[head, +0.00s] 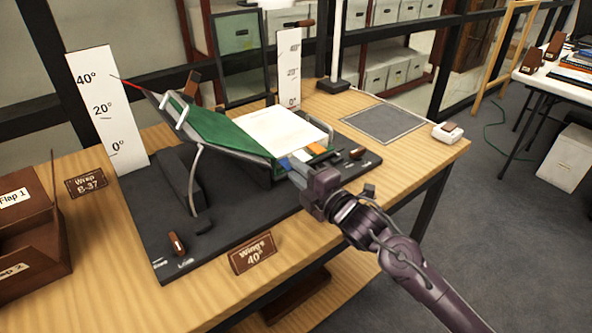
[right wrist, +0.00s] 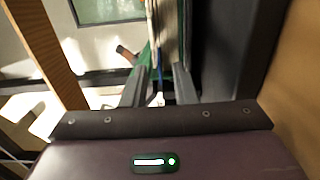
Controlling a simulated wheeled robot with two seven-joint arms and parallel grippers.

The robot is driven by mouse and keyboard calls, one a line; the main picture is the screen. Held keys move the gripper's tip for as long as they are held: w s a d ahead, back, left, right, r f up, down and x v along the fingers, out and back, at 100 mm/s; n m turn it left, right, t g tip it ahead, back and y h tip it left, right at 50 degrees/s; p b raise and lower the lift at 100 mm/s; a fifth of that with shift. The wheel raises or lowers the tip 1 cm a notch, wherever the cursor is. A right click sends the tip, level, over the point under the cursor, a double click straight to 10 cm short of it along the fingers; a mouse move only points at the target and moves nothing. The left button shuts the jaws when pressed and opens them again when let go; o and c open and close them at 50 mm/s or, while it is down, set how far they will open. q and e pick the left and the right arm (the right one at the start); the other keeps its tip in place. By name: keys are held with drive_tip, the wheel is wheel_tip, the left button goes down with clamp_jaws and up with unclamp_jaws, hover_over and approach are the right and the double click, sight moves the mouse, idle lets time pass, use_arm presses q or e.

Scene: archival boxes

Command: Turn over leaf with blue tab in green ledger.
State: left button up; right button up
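The green ledger (head: 215,127) lies open on a dark cradle, its left cover raised on a wing and its white page (head: 283,132) facing up. A small blue tab (head: 284,163) shows at the ledger's near edge, beside an orange tab (head: 317,148). My right gripper (head: 292,169) is at that near edge, by the blue tab. In the right wrist view its fingers (right wrist: 159,88) stand apart, with a thin blue strip (right wrist: 159,62) and page edges between or just beyond them. Contact cannot be told. My left gripper is not in view.
A "Wings 40°" sign (head: 253,254) stands at the front, a brown flap box (head: 30,245) at the left. A grey mat (head: 384,122) lies clear at the right, near a small white block (head: 447,132).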

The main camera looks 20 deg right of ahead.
drive_tip(key=shift+w+a, duration=0.2)
drive_tip(key=shift+w, duration=0.2)
drive_tip(key=shift+c, duration=0.4)
clamp_jaws()
idle(0.8)
